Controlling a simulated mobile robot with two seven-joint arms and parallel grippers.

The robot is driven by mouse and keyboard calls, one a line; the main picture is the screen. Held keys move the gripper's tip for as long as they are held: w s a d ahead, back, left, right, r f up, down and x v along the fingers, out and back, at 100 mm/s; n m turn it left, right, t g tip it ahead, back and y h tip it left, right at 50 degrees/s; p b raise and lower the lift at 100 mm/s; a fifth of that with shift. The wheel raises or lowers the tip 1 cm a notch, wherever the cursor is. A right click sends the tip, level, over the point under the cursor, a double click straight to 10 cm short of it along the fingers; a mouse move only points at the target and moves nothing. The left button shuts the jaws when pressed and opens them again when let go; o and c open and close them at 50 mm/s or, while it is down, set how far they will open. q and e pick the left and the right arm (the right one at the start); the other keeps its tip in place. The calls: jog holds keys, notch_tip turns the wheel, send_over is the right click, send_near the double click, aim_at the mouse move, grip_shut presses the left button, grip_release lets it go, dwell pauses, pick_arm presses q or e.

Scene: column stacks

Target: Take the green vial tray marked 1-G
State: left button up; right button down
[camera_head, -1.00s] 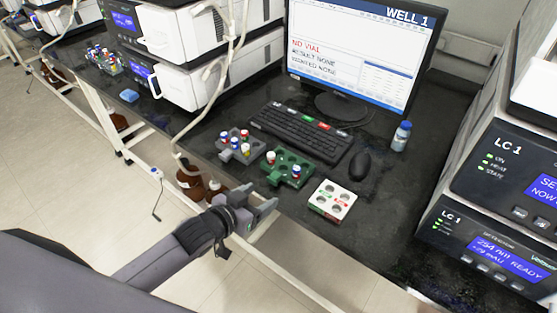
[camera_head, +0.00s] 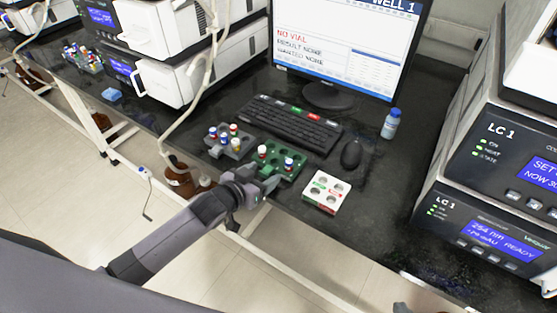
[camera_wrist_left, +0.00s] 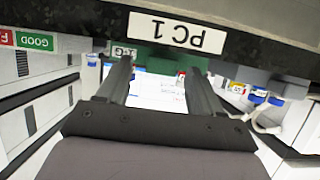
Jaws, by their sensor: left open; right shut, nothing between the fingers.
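In the left wrist view the picture is upside down, and the green tray (camera_wrist_left: 165,56) shows beyond the fingers with a 1-G label partly hidden by one finger. My left gripper (camera_head: 270,183) is open at the tray's front side; its fingers (camera_wrist_left: 158,68) are spread, and I cannot tell whether they touch the tray. Only a tip of my right gripper (camera_head: 400,308) shows at the bottom edge; it is shut and empty.
A grey vial tray (camera_head: 241,152) stands left of the green one and a white tray (camera_head: 325,193) right of it. A keyboard (camera_head: 290,122), mouse (camera_head: 351,154) and monitor (camera_head: 345,45) are behind. The bench edge has a PC 1 label (camera_wrist_left: 178,33). Brown bottles (camera_head: 178,180) stand below.

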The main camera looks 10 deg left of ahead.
pick_arm(q)
jog(key=shift+w+d+f, duration=0.15)
jog(key=shift+w+f, duration=0.05)
jog(key=shift+w, duration=0.3)
jog(key=c, duration=1.2)
jog(key=shift+o, duration=0.2)
